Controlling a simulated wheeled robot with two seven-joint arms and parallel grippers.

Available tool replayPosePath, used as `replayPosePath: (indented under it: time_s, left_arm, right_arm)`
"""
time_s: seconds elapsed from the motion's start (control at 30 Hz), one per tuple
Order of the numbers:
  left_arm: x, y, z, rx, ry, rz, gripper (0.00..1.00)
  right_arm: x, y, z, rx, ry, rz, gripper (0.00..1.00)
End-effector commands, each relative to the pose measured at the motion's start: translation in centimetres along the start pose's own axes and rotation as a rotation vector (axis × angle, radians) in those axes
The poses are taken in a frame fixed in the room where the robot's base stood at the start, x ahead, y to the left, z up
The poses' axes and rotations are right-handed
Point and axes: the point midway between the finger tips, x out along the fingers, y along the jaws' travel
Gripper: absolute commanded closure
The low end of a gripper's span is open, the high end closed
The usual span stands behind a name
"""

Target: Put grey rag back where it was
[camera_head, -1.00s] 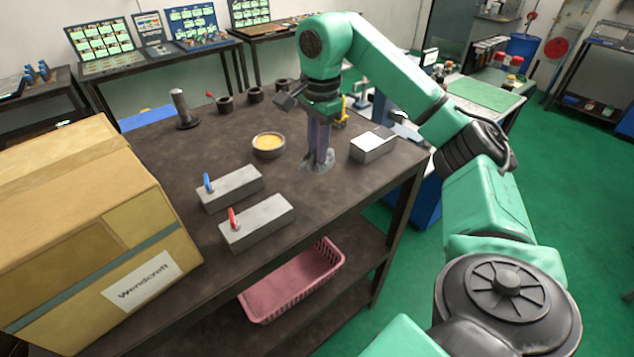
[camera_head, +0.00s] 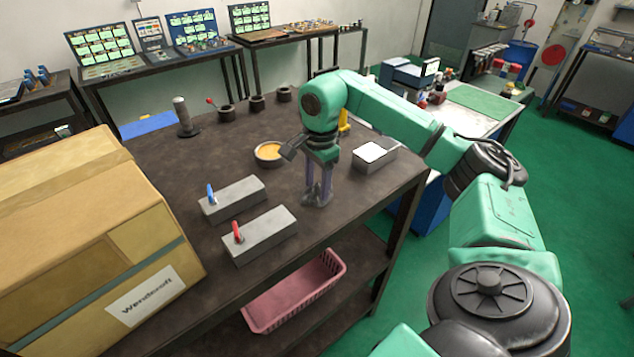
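The grey rag (camera_head: 317,200) is a small crumpled patch at the lower ends of my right gripper's fingers, low over or on the dark table (camera_head: 225,290), near its front edge. My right gripper (camera_head: 318,192) points straight down with its fingers close together and the rag between their tips. The fingers partly hide the rag. I cannot tell whether the rag touches the tabletop. My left gripper is not in view.
Two grey blocks with a blue lever (camera_head: 211,194) and a red lever (camera_head: 238,232) lie to the left. A bowl (camera_head: 269,154) and a grey box with a white top (camera_head: 374,157) stand near. A carton (camera_head: 90,230) fills the left. A pink basket (camera_head: 295,290) sits below.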

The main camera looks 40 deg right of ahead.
Motion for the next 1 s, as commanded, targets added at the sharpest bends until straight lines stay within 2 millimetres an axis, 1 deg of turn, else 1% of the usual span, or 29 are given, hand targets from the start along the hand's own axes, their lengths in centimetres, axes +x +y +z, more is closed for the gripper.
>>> replayPosePath:
  time_s: [0.13, 0.17, 0.27, 0.37, 0.43, 0.47, 0.5, 0.57, 0.6, 0.63, 0.73, 1.0]
  left_arm:
    - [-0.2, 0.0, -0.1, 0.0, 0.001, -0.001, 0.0]
    - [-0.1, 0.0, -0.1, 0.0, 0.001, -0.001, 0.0]
    - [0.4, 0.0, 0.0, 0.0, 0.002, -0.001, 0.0]
    - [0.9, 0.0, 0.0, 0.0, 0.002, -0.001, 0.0]
    - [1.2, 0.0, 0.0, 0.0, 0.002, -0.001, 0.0]
    - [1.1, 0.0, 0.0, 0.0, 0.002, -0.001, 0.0]
    - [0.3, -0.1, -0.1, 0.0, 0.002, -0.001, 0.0]
    - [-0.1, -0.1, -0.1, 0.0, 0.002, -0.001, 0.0]
    - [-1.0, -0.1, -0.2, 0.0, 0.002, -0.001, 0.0]
    - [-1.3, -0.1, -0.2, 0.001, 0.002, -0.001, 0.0]
    - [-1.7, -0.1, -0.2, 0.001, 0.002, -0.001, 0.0]
    - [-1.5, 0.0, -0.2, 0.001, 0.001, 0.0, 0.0]
  right_arm:
    - [-0.4, 0.0, 0.0, 0.0, 0.0, -0.001, 0.46]
    - [-0.5, -0.1, 0.0, 0.0, -0.001, -0.002, 0.46]
    - [-1.6, -0.2, 0.1, 0.0, -0.001, -0.005, 0.46]
    - [-3.8, -0.2, 0.1, -0.001, -0.002, -0.007, 0.46]
    - [-5.9, -0.2, 0.1, -0.002, -0.003, -0.008, 0.46]
    - [-6.9, -0.2, 0.1, -0.002, -0.003, -0.008, 0.46]
    - [-8.5, -0.2, 0.0, -0.001, -0.001, -0.006, 0.46]
    - [-10.0, -0.2, 0.0, 0.0, 0.0, -0.006, 0.46]
    - [-11.2, -0.1, 0.0, 0.0, 0.001, -0.004, 0.46]
    - [-11.6, -0.1, 0.0, -0.001, 0.001, -0.002, 0.46]
    - [-12.4, -0.1, 0.0, 0.0, 0.001, -0.002, 0.46]
    - [-12.2, 0.0, 0.0, -0.001, 0.0, 0.001, 0.46]
